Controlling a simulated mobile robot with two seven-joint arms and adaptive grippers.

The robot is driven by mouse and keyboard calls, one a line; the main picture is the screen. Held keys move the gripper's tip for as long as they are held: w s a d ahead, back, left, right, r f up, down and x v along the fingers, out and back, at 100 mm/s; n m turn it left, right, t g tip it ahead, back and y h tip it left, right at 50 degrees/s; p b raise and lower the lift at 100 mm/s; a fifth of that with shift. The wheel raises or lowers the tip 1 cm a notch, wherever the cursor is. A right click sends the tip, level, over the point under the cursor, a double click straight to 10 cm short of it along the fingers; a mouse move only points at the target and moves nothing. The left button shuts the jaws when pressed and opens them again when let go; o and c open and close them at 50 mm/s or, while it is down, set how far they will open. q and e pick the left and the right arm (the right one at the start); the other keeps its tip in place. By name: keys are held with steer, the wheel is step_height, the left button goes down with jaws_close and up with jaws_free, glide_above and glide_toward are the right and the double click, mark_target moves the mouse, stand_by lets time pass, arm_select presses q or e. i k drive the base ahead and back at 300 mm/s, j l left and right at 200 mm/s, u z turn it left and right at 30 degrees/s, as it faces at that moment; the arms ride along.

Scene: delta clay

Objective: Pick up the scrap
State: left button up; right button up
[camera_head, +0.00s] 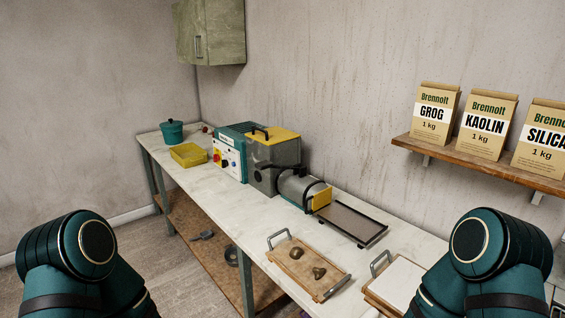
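Two small brown lumps, which look like clay scraps, lie on a wooden board (303,278) with metal handles near the front of the workbench. One lump (296,253) is toward the board's upper left, the other (319,272) toward its right. They lie apart from each other. My left and right arms show at the bottom left and bottom right, but neither gripper is in view.
The workbench (225,202) carries a clay machine (272,158) with a yellow top, a dark tray (350,222), a yellow bin (188,154) and a teal pot (172,131). A white-topped board (398,283) lies at the front right. A shelf (480,161) with paper bags hangs on the right wall.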

mark_target(295, 253)
steer(key=i+j+z, duration=0.1)
steer(key=z, duration=1.3)
steer(key=j+z, duration=0.45)
steer(key=k+j+z, duration=0.1)
steer(key=j+z, duration=0.35)
steer(key=k+j+z, duration=0.2)
steer(key=j, duration=0.2)
steer(key=k+j+z, duration=0.2)
steer(key=j, duration=0.2)
